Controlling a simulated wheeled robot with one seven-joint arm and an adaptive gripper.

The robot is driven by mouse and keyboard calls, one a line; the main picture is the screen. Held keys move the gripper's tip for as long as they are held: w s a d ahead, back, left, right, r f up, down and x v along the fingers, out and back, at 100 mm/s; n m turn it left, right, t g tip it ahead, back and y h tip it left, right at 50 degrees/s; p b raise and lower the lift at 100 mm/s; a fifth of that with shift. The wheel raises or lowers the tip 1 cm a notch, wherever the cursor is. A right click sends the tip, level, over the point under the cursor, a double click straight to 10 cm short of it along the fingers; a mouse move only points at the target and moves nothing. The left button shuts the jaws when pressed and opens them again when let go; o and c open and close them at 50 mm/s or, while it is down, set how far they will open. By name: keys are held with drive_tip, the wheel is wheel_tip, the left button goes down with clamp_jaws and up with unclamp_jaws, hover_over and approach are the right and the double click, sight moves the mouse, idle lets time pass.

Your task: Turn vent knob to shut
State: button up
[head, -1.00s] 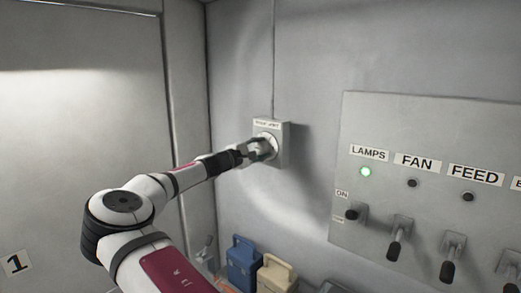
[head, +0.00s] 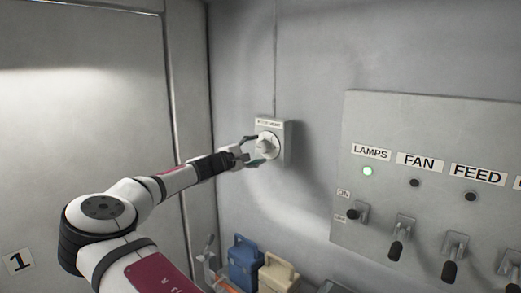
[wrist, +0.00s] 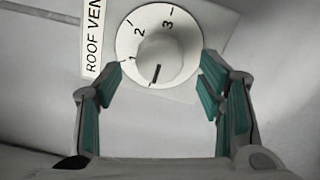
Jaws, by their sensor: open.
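The roof vent knob (head: 268,144) is a pale round knob on a small grey box (head: 286,134) on the wall. In the wrist view the knob (wrist: 165,52) sits in a white dial (wrist: 126,42) marked 1, 2 and 3. Its dark pointer line points down in that picture, past the 1 and away from the 2 and 3. Whether it meets a shut mark cannot be read. My gripper (head: 254,150) is open and empty in front of the knob. In the wrist view its teal-padded fingers (wrist: 161,72) stand either side of the dial's lower part, apart from the knob.
A grey switch panel (head: 386,105) with LAMPS, FAN and FEED levers is at the right; the LAMPS light is green. Blue (head: 243,264) and beige (head: 277,275) containers stand below the vent box. A grey door (head: 80,120) is at the left. Wall around the box is clear.

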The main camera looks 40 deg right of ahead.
drive_tip(key=a, duration=0.8)
drive_tip(key=shift+s+a, duration=0.15)
drive_tip(key=shift+s, duration=0.2)
drive_tip(key=s+a+f+m+g+y, duration=0.25)
drive_tip(key=s+f+m+y, duration=0.35)
drive_tip(key=s+f+y, duration=0.6)
drive_tip(key=s+a+r+t+y, duration=0.2)
drive_tip(key=s+a+r, duration=0.2)
drive_tip(key=s+a, duration=0.3)
drive_tip(key=s+a+r+n+t+y, duration=0.1)
drive_tip(key=s+a+r, duration=0.3)
drive_tip(key=s+a, duration=0.4)
drive_tip(key=s+a+r+t+y, duration=0.3)
drive_tip(key=s+a, duration=0.4)
drive_tip(key=a, duration=0.9)
drive_tip(key=shift+s+a+r+n+b, duration=0.15)
drive_tip(key=shift+a+r+n+b, duration=0.2)
drive_tip(key=shift+r+n, duration=0.1)
